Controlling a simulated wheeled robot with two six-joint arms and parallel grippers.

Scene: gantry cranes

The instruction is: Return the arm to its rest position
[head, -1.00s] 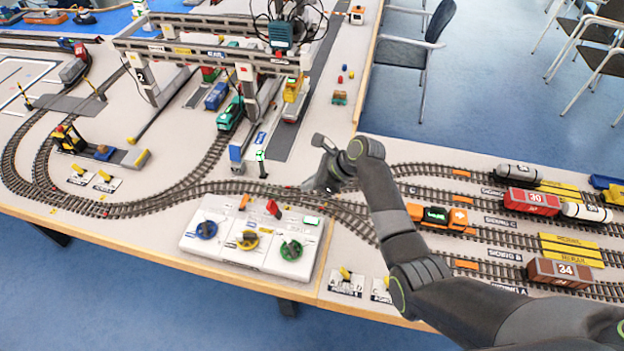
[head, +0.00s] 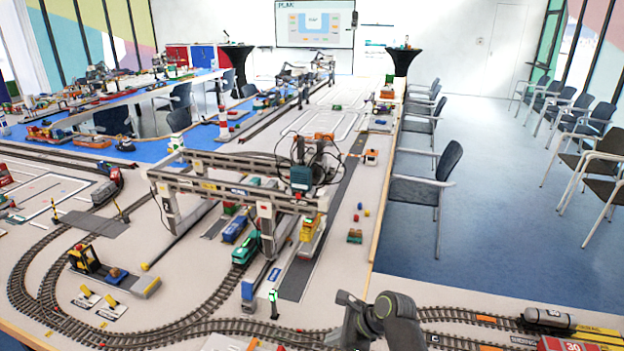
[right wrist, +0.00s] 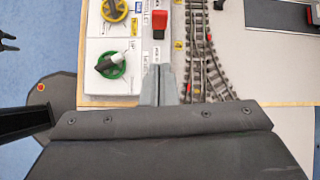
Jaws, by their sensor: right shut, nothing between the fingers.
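My right arm (head: 398,318) comes in at the bottom edge of the head view, mostly cut off there. Its gripper (head: 346,335) is over the layout near the curved track, right of a signal post with a green light (head: 273,300). In the right wrist view the two grey fingers (right wrist: 160,75) are pressed together with nothing between them. They point at the edge of a white control panel (right wrist: 100,48), beside the track (right wrist: 204,60). I cannot tell their height above the table. My left gripper is not in view.
A gantry crane (head: 235,185) stands beyond. Wagons stand on sidings at right. Chairs (head: 428,190) line open blue floor.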

